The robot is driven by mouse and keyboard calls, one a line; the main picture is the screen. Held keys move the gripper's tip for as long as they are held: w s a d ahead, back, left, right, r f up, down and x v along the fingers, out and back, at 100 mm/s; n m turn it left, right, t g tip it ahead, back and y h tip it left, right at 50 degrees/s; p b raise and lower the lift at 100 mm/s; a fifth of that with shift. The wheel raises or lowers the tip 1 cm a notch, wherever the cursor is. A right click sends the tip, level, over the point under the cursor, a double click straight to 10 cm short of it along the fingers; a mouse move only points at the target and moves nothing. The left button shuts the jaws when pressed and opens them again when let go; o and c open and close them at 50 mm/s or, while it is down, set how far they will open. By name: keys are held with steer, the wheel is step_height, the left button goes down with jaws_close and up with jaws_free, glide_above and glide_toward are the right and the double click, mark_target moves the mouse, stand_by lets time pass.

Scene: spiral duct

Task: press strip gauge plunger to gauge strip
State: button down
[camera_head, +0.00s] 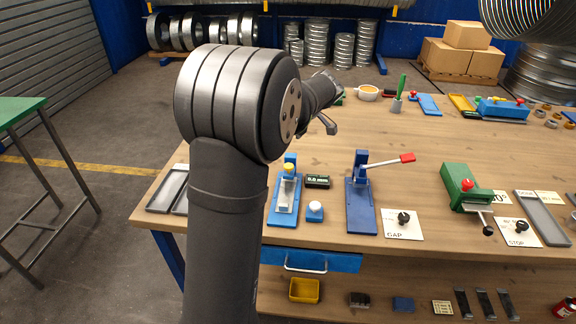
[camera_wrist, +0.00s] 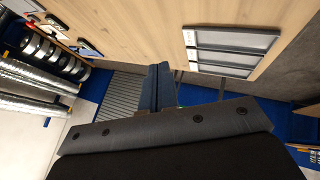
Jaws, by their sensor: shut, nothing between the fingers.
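A blue strip gauge (camera_head: 283,205) stands near the bench's front edge in the head view. A yellow-topped plunger (camera_head: 289,168) sits at its upper end, and a pale metal strip lies along its base. My gripper (camera_head: 331,126) is partly hidden behind my own arm in the head view, above the bench and apart from the gauge. In the wrist view my gripper (camera_wrist: 158,80) is shut and empty, its fingers together. The gauge is not recognisable in the wrist view.
Right of the gauge are a small green-black meter (camera_head: 317,181), a white-topped blue button box (camera_head: 315,211) and a blue lever press (camera_head: 361,200) with a red-tipped handle. A GAP card (camera_head: 403,224) and a green clamp (camera_head: 466,187) stand farther right. The bench middle is fairly clear.

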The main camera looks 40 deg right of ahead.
mark_target(291, 167)
steer(key=shift+s+d+f+m+t+h, duration=0.4)
steer(key=shift+s+f+m+t+h, duration=0.15)
steer(key=shift+s+t, duration=0.2)
steer(key=shift+f, duration=4.3)
steer(key=shift+f, duration=0.15)
steer(key=shift+f, duration=0.3)
steer(key=shift+f, duration=0.8)
steer(key=shift+r, duration=1.25)
